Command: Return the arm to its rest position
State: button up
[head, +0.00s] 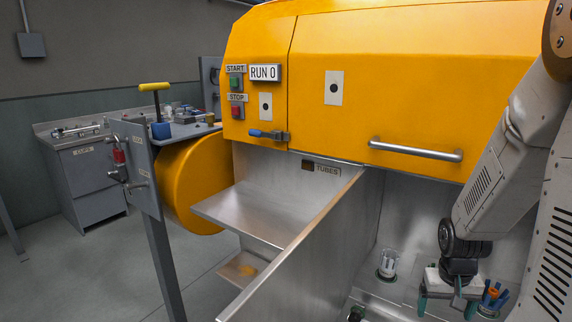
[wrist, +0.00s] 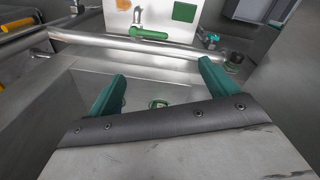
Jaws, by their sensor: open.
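My gripper (head: 447,304) hangs from my arm at the lower right of the head view, over the metal basin area of the yellow machine. Its teal fingers are spread apart with nothing between them. In the wrist view my gripper (wrist: 161,72) shows two teal fingers wide apart, pointing toward a metal rail (wrist: 140,45). A small green ring-shaped item (wrist: 158,103) shows between and below the fingers. My arm comes down from the upper right of the head view, bent at the wrist.
The yellow machine (head: 420,85) with a handle bar (head: 415,149) stands behind the arm. A clear cup (head: 388,264) is left of the gripper; blue and orange tools (head: 492,298) stand close on its right. A steel partition (head: 300,250) rises further left. Open floor (head: 90,270) lies beyond.

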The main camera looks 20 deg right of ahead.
jog(key=s+a+r+n, duration=0.3)
jog(key=s+a+r, duration=0.2)
jog(key=a+r, duration=0.6)
jog(key=s+a+r+n+t+y, duration=0.1)
jog(key=s+a+r, duration=0.3)
jog(key=a+r, duration=0.6)
jog(key=shift+s+a+r+n, duration=0.4)
jog(key=shift+a+n, duration=0.2)
jog(key=shift+n, duration=0.3)
